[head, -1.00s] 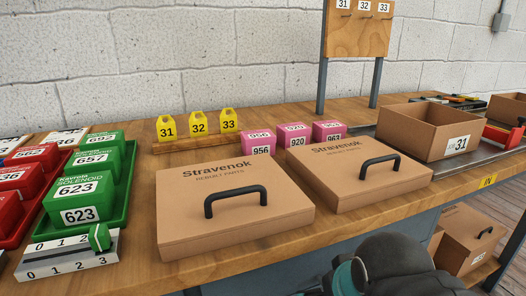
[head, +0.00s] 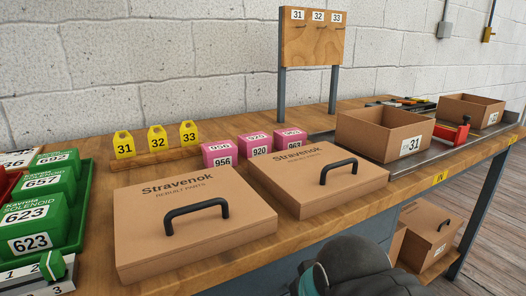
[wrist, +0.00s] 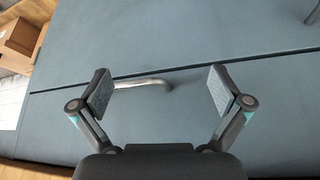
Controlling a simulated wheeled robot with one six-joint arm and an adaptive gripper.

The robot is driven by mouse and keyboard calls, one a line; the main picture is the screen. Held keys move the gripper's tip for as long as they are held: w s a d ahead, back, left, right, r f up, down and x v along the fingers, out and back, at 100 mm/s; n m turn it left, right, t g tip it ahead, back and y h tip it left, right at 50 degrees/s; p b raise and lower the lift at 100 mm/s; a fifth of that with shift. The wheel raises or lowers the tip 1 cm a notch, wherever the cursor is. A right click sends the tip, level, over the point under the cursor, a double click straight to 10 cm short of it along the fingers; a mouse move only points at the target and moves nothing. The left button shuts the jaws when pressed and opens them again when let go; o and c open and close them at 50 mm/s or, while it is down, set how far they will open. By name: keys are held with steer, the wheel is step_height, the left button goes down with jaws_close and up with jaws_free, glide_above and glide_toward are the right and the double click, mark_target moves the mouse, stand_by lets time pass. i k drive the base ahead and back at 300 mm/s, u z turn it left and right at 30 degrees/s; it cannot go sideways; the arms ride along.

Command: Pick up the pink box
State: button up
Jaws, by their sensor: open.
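Three pink boxes stand in a row on the workbench behind the two Stravenok cartons. They are labelled 956 (head: 222,155), 920 (head: 257,147) and what looks like 963 (head: 290,140). The cartons partly hide their lower fronts. In the wrist view, my gripper (wrist: 160,92) is open and empty, facing a blue-grey cabinet front with a metal handle (wrist: 145,84). No pink box shows in that view. In the head view, part of my arm shows at the bottom, below the bench's front edge and well short of the boxes.
Two Stravenok cartons with black handles, one left (head: 190,240) and one right (head: 325,185), fill the bench front. Yellow tags (head: 157,139) stand behind on a wooden strip. Green boxes (head: 45,183) are at left. An open carton (head: 375,140) and a tag board (head: 312,40) are further right.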

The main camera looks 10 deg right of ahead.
mark_target(288, 138)
steer(key=z, duration=0.5)
steer(key=k, duration=1.2)
steer(key=z, duration=0.25)
steer(key=i, duration=0.6)
steer(key=z, duration=0.4)
